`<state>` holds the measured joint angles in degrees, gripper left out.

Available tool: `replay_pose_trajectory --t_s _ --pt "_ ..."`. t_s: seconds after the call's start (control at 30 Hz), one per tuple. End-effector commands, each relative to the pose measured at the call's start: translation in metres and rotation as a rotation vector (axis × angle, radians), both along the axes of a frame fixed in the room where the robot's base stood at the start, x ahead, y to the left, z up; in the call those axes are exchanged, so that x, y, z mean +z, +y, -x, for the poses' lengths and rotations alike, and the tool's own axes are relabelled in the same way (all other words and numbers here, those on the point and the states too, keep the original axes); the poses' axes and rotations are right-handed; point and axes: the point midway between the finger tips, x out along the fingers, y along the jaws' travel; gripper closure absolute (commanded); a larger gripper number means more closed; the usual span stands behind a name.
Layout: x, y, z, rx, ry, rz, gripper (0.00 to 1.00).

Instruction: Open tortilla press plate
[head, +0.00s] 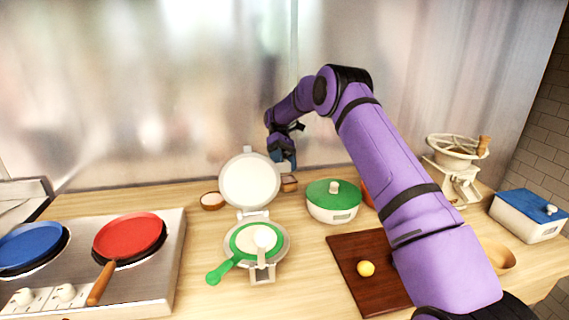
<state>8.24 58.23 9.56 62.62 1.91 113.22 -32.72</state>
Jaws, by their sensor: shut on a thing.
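The tortilla press stands on the wooden counter in the head view. Its round white upper plate (250,181) is raised steeply, tilted up from the hinge at its lower edge. The lower plate (283,243) lies flat, with a green-rimmed round piece (241,252) on it and a green handle stretching to the lower left. A pale round lump (264,238) shows on top. My gripper (285,160) is shut at the upper right edge of the raised plate. The exact contact at its fingertips is too small to make out.
A green lidded pot (333,201) stands right of the press, and a small bowl (212,200) to its left. The stove with a red pan (129,238) is at left. A dark board (350,268) with a yellow ball (366,268) lies below my arm.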

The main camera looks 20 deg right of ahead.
Motion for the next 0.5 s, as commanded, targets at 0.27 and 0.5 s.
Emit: replay_pose_trajectory --t_s 0.27,0.5 --pt "-0.0038 0.0028 0.0003 0.002 0.002 -0.002 0.39" --pt "-0.0012 0.0026 -0.0001 0.002 0.0 -0.002 0.39"
